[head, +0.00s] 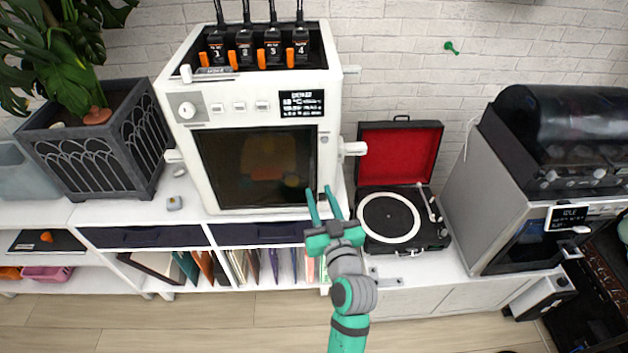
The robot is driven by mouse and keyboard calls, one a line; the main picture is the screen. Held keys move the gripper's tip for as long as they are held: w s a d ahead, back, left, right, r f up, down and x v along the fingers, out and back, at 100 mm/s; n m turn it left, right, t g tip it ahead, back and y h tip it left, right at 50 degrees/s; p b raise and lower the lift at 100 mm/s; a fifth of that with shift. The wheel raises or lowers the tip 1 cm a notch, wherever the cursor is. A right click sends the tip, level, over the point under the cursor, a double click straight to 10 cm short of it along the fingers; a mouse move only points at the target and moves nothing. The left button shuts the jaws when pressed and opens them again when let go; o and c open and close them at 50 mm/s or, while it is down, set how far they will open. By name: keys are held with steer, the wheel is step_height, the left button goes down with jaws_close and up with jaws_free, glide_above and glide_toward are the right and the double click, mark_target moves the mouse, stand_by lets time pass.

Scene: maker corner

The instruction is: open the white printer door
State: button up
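The white printer (240,118) stands on the white cabinet in the head view. Its dark glass door (255,168) fills the lower front and looks closed. A small handle may sit near the door's lower right edge, but it is partly behind my fingers. My gripper (324,193) is teal, with its two fingers apart and pointing up at the door's lower right corner. Nothing shows between the fingers. I cannot tell whether the fingertips touch the door.
An open record player (408,218) stands just right of the printer. A dark planter (98,145) with a leafy plant is on the left. A second, grey machine (488,205) is at the right. The cabinet's front edge and several shelved folders lie below.

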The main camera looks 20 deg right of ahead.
mark_target(312, 177)
steer(key=shift+w+d, duration=0.15)
steer(key=shift+w, duration=1.4)
steer(key=shift+w+d, duration=0.1)
steer(key=shift+w, duration=1.45)
jaws_close()
steer(key=shift+a, duration=0.15)
